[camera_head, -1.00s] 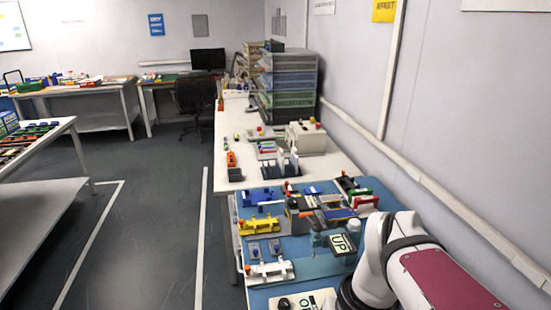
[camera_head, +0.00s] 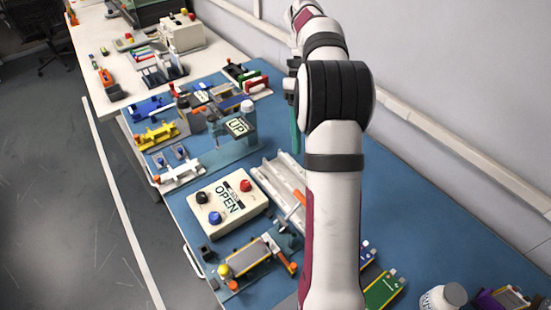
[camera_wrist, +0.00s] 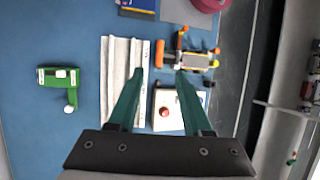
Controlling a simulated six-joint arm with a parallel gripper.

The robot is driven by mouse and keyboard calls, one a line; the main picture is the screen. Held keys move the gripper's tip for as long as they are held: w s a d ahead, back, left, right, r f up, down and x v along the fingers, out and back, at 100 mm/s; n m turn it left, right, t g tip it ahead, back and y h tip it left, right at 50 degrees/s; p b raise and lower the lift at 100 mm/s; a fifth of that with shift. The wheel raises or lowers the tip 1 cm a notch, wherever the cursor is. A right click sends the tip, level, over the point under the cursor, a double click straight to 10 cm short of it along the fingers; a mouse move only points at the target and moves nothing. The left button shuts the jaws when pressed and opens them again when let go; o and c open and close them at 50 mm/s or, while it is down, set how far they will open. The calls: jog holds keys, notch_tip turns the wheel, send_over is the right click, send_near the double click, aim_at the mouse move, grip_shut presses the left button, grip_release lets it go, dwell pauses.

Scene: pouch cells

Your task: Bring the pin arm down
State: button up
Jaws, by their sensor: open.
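A small cell fixture (camera_head: 248,257) with a grey plate, a yellow knob and orange parts stands near the front left table edge in the head view. My gripper (camera_wrist: 160,74) has two green fingers spread apart and empty, over the table. In the head view my arm hides most of the gripper.
A cream box (camera_head: 227,203) marked OPEN, with coloured buttons, stands beside the fixture. A pale grooved rail (camera_head: 272,178) lies next to it. A green piece (camera_wrist: 58,77) lies on the blue table in the wrist view. The blue table along the wall is largely clear.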

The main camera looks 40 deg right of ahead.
jog(key=x, duration=1.5)
jog(key=shift+f, duration=0.3)
grip_shut()
dwell(0.5)
